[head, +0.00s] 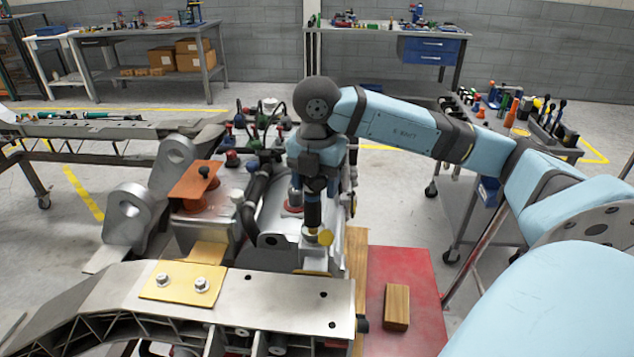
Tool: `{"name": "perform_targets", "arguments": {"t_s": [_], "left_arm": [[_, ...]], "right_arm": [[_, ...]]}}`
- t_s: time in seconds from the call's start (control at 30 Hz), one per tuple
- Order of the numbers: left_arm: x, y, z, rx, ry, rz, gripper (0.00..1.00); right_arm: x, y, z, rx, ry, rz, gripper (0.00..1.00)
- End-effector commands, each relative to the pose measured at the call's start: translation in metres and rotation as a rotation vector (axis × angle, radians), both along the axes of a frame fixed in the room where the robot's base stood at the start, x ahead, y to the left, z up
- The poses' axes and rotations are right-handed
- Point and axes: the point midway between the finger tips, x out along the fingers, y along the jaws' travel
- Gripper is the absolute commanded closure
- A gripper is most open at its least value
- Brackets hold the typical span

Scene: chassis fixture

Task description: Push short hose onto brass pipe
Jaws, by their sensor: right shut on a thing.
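My right gripper (313,190) points down over the chassis fixture, left of the picture's middle. It is shut on a short black hose (313,212), which stands about upright below the fingers. A small brass-coloured fitting (311,236), apparently the brass pipe, shows right under the hose. I cannot tell whether the hose's lower end is only touching it or is around it. The wrist and fingers hide the upper part of the hose. My left gripper is not in view.
A round yellow piece (325,237) is beside the fitting. Thicker black hoses (256,195) and coloured caps crowd the fixture on the left. A grey plate (280,290) lies in front. A wooden block (397,306) rests on the red surface (420,275) at the right.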

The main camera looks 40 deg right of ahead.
Motion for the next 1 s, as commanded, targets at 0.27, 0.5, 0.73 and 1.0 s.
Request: {"name": "perform_targets", "arguments": {"t_s": [0.27, 0.5, 0.73, 1.0], "left_arm": [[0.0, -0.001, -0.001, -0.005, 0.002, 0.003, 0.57], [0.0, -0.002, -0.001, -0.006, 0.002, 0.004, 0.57], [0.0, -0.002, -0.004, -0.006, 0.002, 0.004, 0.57], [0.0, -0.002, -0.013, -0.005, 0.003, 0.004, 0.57]], "right_arm": [[0.0, 0.0, 0.0, 0.0, 0.0, 0.0, 0.76], [0.0, 0.0, 0.0, 0.0, 0.0, 0.0, 0.76], [0.0, 0.0, -0.004, 0.0, 0.0, 0.0, 0.76], [0.0, 0.0, -0.015, 0.0, 0.0, 0.0, 0.76]]}}
